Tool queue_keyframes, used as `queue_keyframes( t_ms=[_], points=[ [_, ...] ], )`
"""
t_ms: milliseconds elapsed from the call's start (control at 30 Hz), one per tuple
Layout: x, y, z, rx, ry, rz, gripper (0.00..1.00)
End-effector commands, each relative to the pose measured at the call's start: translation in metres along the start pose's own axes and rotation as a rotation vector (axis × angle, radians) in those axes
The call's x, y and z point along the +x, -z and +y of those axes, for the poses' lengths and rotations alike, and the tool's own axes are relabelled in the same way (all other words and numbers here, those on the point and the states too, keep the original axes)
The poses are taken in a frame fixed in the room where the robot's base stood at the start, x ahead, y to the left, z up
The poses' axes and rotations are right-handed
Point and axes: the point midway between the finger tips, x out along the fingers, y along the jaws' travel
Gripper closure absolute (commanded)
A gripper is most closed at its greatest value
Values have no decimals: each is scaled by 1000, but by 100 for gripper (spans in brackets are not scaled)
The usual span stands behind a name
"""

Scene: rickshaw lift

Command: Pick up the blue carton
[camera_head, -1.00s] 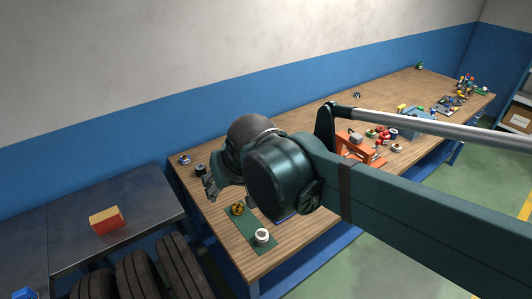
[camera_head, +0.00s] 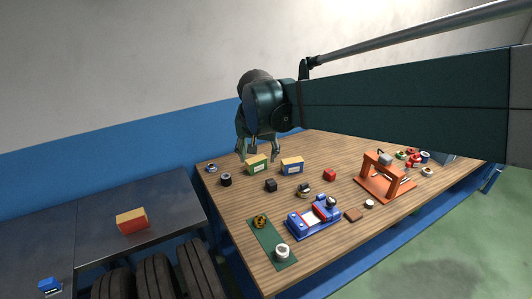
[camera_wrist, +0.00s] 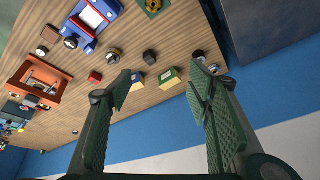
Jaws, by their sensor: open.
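The blue carton (camera_head: 292,167), a small box with a tan top, stands on the wooden workbench. In the wrist view the blue carton (camera_wrist: 138,80) is beside the left fingertip, partly hidden by it. A green carton (camera_head: 257,167) with a tan top stands just left of the blue one in the head view. In the wrist view the green carton (camera_wrist: 170,77) lies between the two fingers. My gripper (camera_head: 258,151) is open and empty, close to the green carton and left of the blue one in the head view; its fingers also show in the wrist view (camera_wrist: 164,72).
The workbench (camera_head: 235,210) also holds a black block (camera_head: 271,185), a red block (camera_head: 330,174), a blue vise-like tool (camera_head: 314,219) and an orange press (camera_head: 384,178). A dark side table (camera_head: 80,235) carries a red carton (camera_head: 131,221). The blue wall is close behind.

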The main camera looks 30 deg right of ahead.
Motion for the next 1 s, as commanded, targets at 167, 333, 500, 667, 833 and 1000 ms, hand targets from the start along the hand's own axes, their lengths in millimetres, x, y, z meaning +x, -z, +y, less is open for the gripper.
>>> queue_keyframes(
  t_ms=[167,333,500,667,833,1000],
  points=[
    [20,31,-1,83,-38,-12,49],
    [41,58,1,161,-76,-21,49],
    [64,84,3,240,-113,-29,49],
    [88,107,7,315,-150,-33,49],
    [115,130,12,396,-190,-36,49],
    [144,152,19,477,-230,-37,49]
  ],
)
